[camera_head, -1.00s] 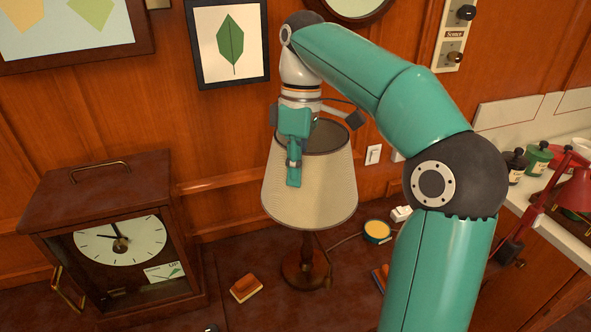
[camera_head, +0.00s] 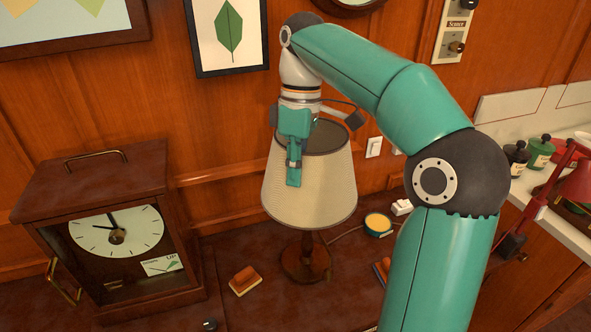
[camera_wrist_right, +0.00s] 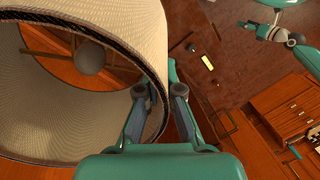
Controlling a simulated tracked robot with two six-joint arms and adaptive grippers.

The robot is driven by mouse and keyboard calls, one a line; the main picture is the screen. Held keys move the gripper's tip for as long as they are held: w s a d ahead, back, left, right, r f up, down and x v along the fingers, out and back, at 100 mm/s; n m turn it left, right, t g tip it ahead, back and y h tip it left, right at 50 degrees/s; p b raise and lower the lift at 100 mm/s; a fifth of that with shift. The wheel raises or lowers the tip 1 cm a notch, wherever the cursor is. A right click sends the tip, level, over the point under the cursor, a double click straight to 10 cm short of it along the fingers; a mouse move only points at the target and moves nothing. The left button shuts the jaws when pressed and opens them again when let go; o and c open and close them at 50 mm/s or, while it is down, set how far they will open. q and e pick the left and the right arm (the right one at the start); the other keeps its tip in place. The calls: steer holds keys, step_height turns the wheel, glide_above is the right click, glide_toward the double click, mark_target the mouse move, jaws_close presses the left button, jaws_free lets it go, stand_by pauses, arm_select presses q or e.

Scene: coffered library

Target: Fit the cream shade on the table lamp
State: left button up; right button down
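The cream shade (camera_head: 318,190) is upright around the top of the table lamp, whose dark wooden base and stem (camera_head: 305,258) show below it. My right gripper (camera_head: 294,165) is at the shade's upper left, one finger outside the wall. In the right wrist view the fingers (camera_wrist_right: 162,92) straddle the rim of the shade (camera_wrist_right: 60,125) and are shut on its wall. A pale bulb (camera_wrist_right: 90,58) shows inside the shade; whether the shade is seated is hidden. My left gripper (camera_wrist_right: 248,30) is small at the wrist view's upper right, its fingers unclear.
A wooden clock (camera_head: 110,235) stands left of the lamp. An orange-topped block (camera_head: 245,281) lies in front of it. A yellow-topped round tin (camera_head: 377,224) and a white plug block (camera_head: 401,207) are to the right. A white counter (camera_head: 565,220) with small bottles is far right.

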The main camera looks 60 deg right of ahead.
steer(key=shift+f+b, duration=1.65)
steer(key=shift+f, duration=0.6)
steer(key=c, duration=1.2)
jaws_free()
steer(key=shift+c, duration=0.2)
steer(key=shift+r, duration=0.1)
step_height(320, 180, up, 20)
steer(key=p, duration=1.4)
glide_above(294, 211)
steer(key=w+d, duration=0.1)
steer(key=d, duration=0.1)
steer(key=shift+a+f, duration=0.15)
steer(key=shift+f, duration=0.05)
